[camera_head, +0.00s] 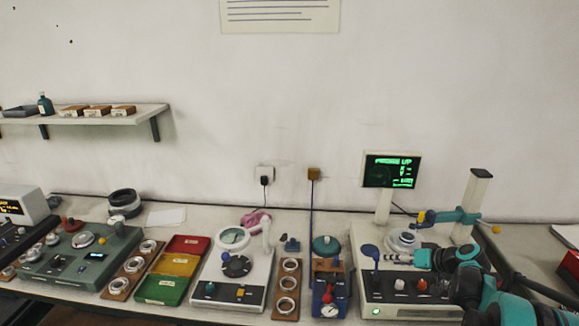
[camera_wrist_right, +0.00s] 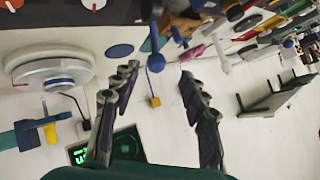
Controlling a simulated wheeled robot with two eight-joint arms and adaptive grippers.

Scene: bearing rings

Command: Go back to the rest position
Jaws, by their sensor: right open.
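My right gripper (camera_head: 388,257) reaches in from the right over the tester with the green display, low beside its round silver spindle (camera_head: 403,240). In the right wrist view, its two dark fingers (camera_wrist_right: 157,75) are spread apart with nothing held. A blue ball knob (camera_wrist_right: 155,62) shows in the gap between the fingers; its distance from them is hard to tell. The spindle shows as a wide pale disc (camera_wrist_right: 45,75) left of the fingers, with a smaller metal ring on it. My left gripper is not in view.
Wooden trays with bearing rings (camera_head: 288,283) (camera_head: 130,268) stand along the bench. Red, yellow and green bins (camera_head: 172,268) stand between a green device (camera_head: 80,255) and a white magnifier station (camera_head: 230,280). The tester's teal arm (camera_head: 455,216) and green display (camera_head: 391,170) rise behind my gripper.

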